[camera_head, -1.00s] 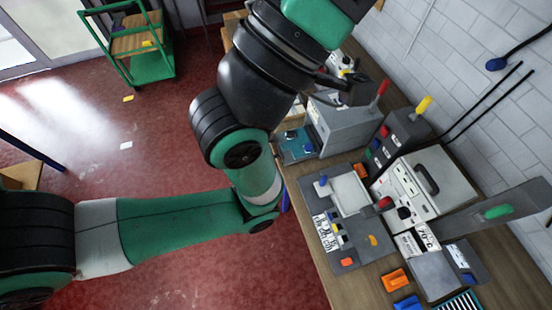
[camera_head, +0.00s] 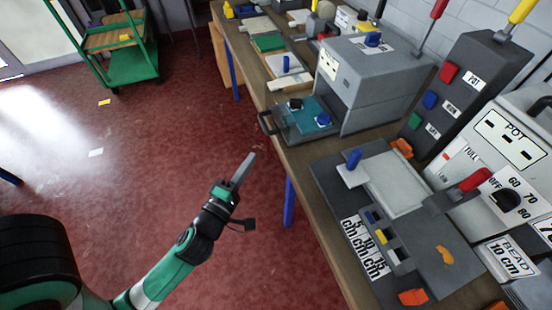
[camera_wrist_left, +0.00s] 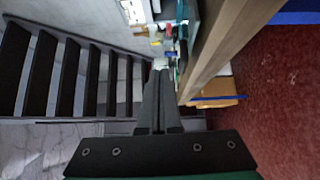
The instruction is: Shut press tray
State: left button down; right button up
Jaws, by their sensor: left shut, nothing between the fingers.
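The press (camera_head: 370,80) is a grey box on the bench in the head view. Its teal tray (camera_head: 298,132) sticks out of the press's left side, over the bench edge, with a dark handle (camera_head: 266,122) at its outer end. Two small knobs, one black and one blue, stand on the tray. My left gripper (camera_head: 252,157) is shut and empty, below and left of the tray, over the red floor and apart from the handle. Its closed fingers also show in the left wrist view (camera_wrist_left: 161,75). My right gripper is not in view.
A grey fixture plate (camera_head: 335,185) with a blue knob and number labels lies nearer on the bench (camera_head: 305,205). A dark control box (camera_head: 460,90) with coloured buttons stands right of the press. A green trolley (camera_head: 125,65) stands far left.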

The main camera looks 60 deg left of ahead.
pick_arm(q)
notch_tip(320, 180, down, 4)
jog(key=s+r, duration=0.1)
jog(key=p, duration=0.3)
send_near(282, 131)
jog(key=a+r, duration=0.1)
jog(key=a, duration=0.2)
jog(key=w, duration=0.4)
jog(key=shift+a+f, duration=0.15)
jog(key=shift+w, duration=0.4)
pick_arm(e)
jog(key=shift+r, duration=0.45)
pick_arm(q)
jog(key=shift+b, duration=0.3)
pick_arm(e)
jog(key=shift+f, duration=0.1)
